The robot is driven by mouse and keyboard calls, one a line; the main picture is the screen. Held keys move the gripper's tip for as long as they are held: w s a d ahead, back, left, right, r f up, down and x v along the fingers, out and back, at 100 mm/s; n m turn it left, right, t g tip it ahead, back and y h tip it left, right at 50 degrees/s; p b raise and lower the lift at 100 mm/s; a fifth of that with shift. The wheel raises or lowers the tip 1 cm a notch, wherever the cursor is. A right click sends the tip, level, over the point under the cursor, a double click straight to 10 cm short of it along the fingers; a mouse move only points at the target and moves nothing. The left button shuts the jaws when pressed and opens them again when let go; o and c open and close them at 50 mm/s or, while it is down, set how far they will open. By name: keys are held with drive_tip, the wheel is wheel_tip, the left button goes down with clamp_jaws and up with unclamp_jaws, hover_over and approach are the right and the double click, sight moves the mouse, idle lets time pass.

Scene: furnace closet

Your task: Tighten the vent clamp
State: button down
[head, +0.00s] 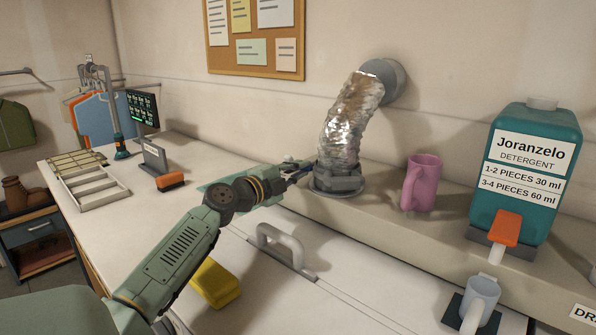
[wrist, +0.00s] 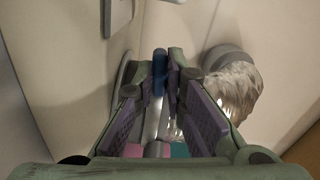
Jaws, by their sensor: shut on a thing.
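The crinkled silver vent duct (head: 352,118) runs from the round grey wall collar (head: 392,80) down to a grey fitting on the ledge. The vent clamp (head: 338,184) is a grey ring around the duct's lower end. My gripper (head: 296,172) is at the clamp's left side. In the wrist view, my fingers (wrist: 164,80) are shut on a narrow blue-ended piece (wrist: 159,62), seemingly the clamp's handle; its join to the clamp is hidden. The duct also shows right of my fingers in the wrist view (wrist: 236,95).
A pink mug (head: 421,183) stands right of the clamp, then a teal detergent jug (head: 530,150). A grey handle (head: 280,248) rises from the white lid in front. A yellow sponge (head: 215,283) lies below my forearm. A grey mug (head: 478,303) sits at front right.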

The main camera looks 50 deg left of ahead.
drive_tip(key=shift+f+m+b, duration=0.25)
drive_tip(key=shift+m+b, duration=0.45)
drive_tip(key=shift+b, duration=0.2)
drive_tip(key=shift+r+m+b, duration=0.1)
drive_tip(key=shift+m+b, duration=0.85)
drive_tip(key=shift+m, duration=0.15)
drive_tip(key=shift+r+m, duration=0.2)
drive_tip(key=shift+m, duration=0.3)
drive_tip(key=c, duration=1.6)
unclamp_jaws()
drive_tip(key=shift+c, duration=0.2)
